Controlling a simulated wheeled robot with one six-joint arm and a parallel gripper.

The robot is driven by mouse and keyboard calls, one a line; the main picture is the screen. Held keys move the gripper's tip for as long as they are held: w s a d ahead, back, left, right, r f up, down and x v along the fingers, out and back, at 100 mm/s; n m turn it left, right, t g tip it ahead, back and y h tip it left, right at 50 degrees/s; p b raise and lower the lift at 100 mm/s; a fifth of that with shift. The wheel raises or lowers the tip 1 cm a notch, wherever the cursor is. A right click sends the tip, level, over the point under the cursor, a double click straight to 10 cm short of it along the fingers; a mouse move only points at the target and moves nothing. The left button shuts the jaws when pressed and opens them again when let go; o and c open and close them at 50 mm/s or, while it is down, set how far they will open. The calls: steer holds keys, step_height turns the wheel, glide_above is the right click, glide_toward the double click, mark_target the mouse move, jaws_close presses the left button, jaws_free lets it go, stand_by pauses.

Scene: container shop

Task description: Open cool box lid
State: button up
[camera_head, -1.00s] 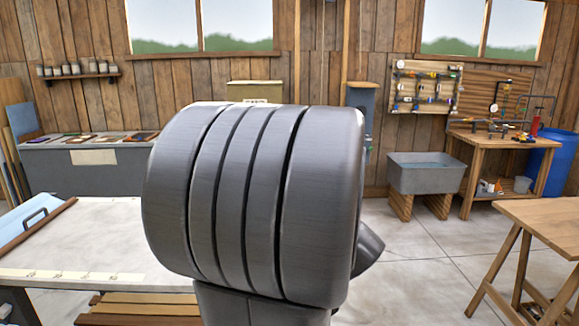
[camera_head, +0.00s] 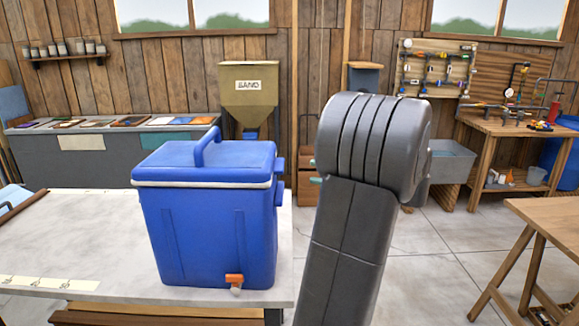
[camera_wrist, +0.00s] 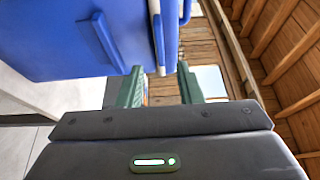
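The blue cool box (camera_head: 208,235) stands upright on the pale workbench, with its blue lid (camera_head: 240,160) closed, a white rim under it and a raised handle (camera_head: 198,148) on top. Small blue tabs (camera_head: 280,165) stick out of its right side. My gripper's green fingertips (camera_head: 315,171) show just right of these tabs, apart from them; the rest is hidden behind my arm. In the wrist view my gripper (camera_wrist: 161,82) is open, with a gap between its fingers. The cool box (camera_wrist: 60,40) fills the upper left there, close beyond the fingertips, with white rim and lid edge ahead.
The workbench (camera_head: 60,225) carries the cool box near its right end. A sand hopper (camera_head: 248,95) and a grey counter (camera_head: 95,155) stand behind. A sink (camera_head: 450,165) and wooden tables are at the right. Open floor lies between.

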steer(key=x, duration=0.9)
steer(key=shift+p, duration=0.35)
jaws_close()
